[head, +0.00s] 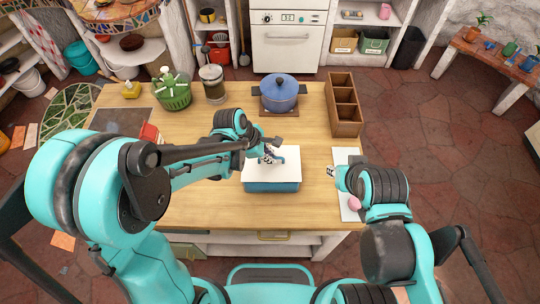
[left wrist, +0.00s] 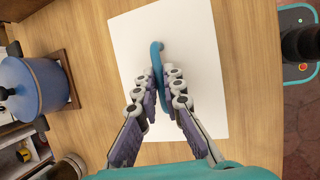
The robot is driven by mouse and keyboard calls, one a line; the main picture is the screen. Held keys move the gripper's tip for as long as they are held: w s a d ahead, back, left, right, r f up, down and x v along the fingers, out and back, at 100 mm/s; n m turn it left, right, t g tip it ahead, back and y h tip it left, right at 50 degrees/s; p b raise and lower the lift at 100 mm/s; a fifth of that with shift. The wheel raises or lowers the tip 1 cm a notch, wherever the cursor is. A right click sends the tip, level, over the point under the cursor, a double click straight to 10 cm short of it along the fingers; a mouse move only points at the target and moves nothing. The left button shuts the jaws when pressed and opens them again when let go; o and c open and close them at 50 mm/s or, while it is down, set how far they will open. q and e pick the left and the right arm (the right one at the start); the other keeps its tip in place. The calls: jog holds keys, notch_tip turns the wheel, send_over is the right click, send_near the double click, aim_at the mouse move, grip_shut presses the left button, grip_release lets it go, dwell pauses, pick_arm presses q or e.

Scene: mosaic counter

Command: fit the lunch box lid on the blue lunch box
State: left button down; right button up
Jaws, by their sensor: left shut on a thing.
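The lunch box lid (head: 286,172) is a white rectangular plate with a teal handle, and it also shows in the left wrist view (left wrist: 204,60). My left gripper (head: 270,157) is shut on the handle (left wrist: 157,58), with a finger on each side of it. The blue lunch box (head: 272,187) is under the lid on the wooden counter; only its front wall shows in the head view. The lid covers its opening, but I cannot tell whether it rests on the rim or hangs slightly above. My right gripper (head: 331,171) is apart from both, over the right side of the counter.
A blue pot (head: 279,92) stands behind the box, with a wooden compartment rack (head: 344,104) to its right. A white board (head: 346,159) with a pink thing (head: 354,203) lies under my right gripper. A green basket (head: 173,93) and a jar (head: 213,84) stand back left.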

pick_arm(q)
jog(key=shift+f+b, duration=0.55)
jog(key=shift+f, duration=0.05)
jog(key=c, duration=1.6)
grip_release()
jog(key=shift+r, duration=0.1)
jog(key=v, duration=1.2)
jog(key=shift+a, duration=0.1)
jog(key=s+a+f+m+t+y+b, duration=0.1)
jog(key=s+a+f+m+b, duration=0.2)
jog(key=m, duration=0.3)
jog(key=s+a+f+m+t+y+b, duration=0.2)
jog(key=s+a+f+m+b, duration=0.1)
jog(key=a+m+b, duration=0.1)
jog(key=s+a+f+m+t+y+b, duration=0.1)
jog(key=s+a+f+m+t+b, duration=0.1)
jog(key=m, duration=0.5)
jog(key=shift+s+a+f+m+b, duration=0.1)
jog(key=shift+s+a+f+b, duration=0.2)
jog(key=shift+a, duration=0.3)
jog(key=shift+s+a+f+m+b, duration=0.1)
jog(key=shift+s+a+f+b, duration=0.2)
jog(key=shift+a, duration=0.35)
jog(key=shift+s+a+f+m+b, duration=0.1)
jog(key=shift+s+a+f+b, duration=0.15)
jog(key=shift+a+b, duration=0.25)
